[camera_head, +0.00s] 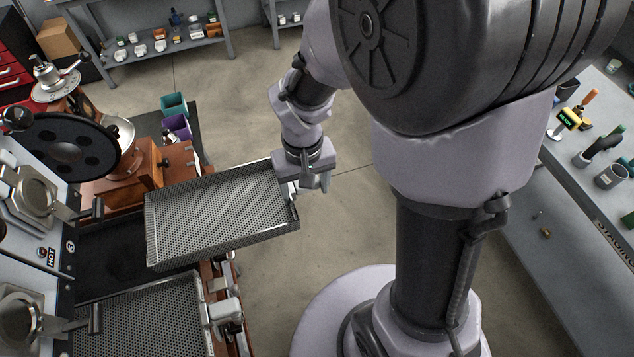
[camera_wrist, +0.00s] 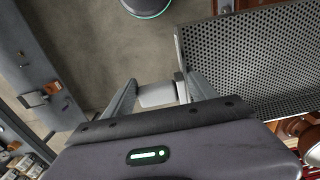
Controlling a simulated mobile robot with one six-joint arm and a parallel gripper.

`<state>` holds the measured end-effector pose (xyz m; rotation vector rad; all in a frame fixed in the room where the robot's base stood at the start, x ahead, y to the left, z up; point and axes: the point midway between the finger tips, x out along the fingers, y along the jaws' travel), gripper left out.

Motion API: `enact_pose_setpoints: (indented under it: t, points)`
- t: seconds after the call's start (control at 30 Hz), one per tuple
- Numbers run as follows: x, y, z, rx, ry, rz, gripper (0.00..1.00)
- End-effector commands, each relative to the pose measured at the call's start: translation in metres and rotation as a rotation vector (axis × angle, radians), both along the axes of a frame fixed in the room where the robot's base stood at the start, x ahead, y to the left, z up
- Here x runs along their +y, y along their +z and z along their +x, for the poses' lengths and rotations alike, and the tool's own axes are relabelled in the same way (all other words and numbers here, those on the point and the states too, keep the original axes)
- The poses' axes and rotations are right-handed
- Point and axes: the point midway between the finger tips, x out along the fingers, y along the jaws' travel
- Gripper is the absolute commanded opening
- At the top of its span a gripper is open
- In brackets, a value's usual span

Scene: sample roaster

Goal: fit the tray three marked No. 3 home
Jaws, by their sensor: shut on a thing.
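The perforated metal tray (camera_head: 222,212) is in the air at the left of the head view, roughly level, over the front of the roaster. My gripper (camera_head: 306,178) is at its right end, shut on its handle. In the wrist view my gripper (camera_wrist: 158,94) has its fingers on either side of a pale block, the handle, and the tray (camera_wrist: 268,50) extends to the right. The dark bay (camera_head: 108,252) lies beside that plate, partly hidden by the tray. I cannot read a number on the tray.
A second perforated tray (camera_head: 140,325) sits below, nearer the camera. A copper-coloured wooden housing (camera_head: 178,165) stands behind the tray. The floor (camera_head: 355,200) is clear; a staging bench (camera_head: 560,220) is right.

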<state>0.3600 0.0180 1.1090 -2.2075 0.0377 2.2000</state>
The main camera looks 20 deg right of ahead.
Motion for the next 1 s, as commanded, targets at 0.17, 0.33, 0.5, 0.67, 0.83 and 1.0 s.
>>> enact_pose_setpoints:
  t: [0.17, 0.33, 0.5, 0.67, 0.83, 1.0]
  points:
    - [0.025, -0.002, 0.001, -0.001, 0.002, 0.000, 0.01]
    - [0.049, -0.003, 0.002, -0.001, 0.002, 0.001, 0.01]
    - [0.069, -0.004, 0.002, 0.000, 0.001, 0.001, 0.01]
    - [0.069, -0.016, 0.002, 0.000, -0.003, 0.000, 0.01]
    - [0.069, -0.017, 0.003, 0.000, -0.002, 0.001, 0.01]
    - [0.069, -0.016, 0.003, 0.000, -0.002, 0.001, 0.01]
